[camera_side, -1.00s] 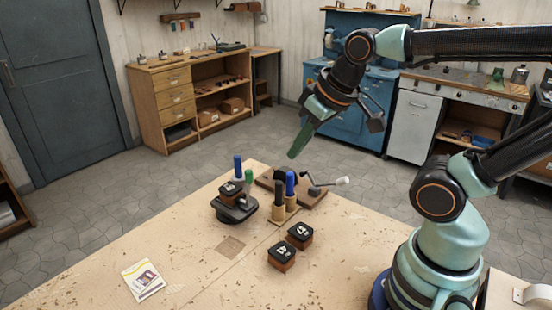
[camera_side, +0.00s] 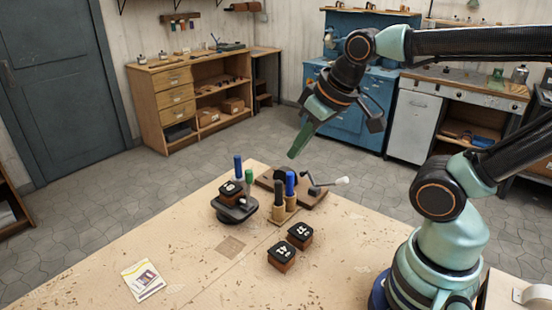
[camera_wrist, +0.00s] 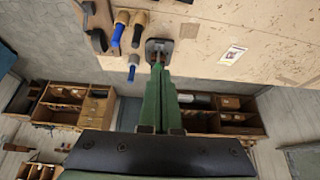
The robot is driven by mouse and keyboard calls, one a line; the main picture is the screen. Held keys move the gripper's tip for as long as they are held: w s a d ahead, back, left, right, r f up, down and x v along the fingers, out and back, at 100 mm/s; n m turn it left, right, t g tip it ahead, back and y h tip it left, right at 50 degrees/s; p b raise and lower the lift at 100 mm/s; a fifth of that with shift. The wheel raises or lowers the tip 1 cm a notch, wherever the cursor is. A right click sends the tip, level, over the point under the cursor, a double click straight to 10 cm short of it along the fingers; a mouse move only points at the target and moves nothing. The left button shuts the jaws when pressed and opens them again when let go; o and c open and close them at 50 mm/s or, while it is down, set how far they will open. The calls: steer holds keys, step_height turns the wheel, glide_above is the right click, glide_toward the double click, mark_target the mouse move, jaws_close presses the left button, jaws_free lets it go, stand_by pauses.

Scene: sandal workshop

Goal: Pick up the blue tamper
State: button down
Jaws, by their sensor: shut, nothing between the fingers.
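Two blue-handled upright tools show in the side view, and I cannot tell for certain which is the tamper. One blue handle (camera_side: 290,183) rises from a wooden holder (camera_side: 283,217) beside a black handle (camera_side: 279,194); in the wrist view it is the blue handle (camera_wrist: 136,38). The other blue handle (camera_side: 238,166) stands behind the black stand, near a green handle (camera_side: 248,178); it also shows in the wrist view (camera_wrist: 132,72). My gripper (camera_side: 293,155) is shut and empty, above and apart from both. Its green fingers (camera_wrist: 158,68) cover part of the wrist view.
A black stand (camera_side: 236,212) carries a dark-topped block. Two more dark-topped blocks (camera_side: 299,233) (camera_side: 281,254) sit toward the front. A wooden board with a crank (camera_side: 312,195) is behind the holder. A booklet (camera_side: 143,279) lies at left. The table's front (camera_side: 210,280) is mostly clear.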

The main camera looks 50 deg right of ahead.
steer(key=c, duration=1.5)
jaws_free()
steer(key=shift+c, duration=0.2)
steer(key=o, duration=0.9)
steer(key=shift+o, duration=0.2)
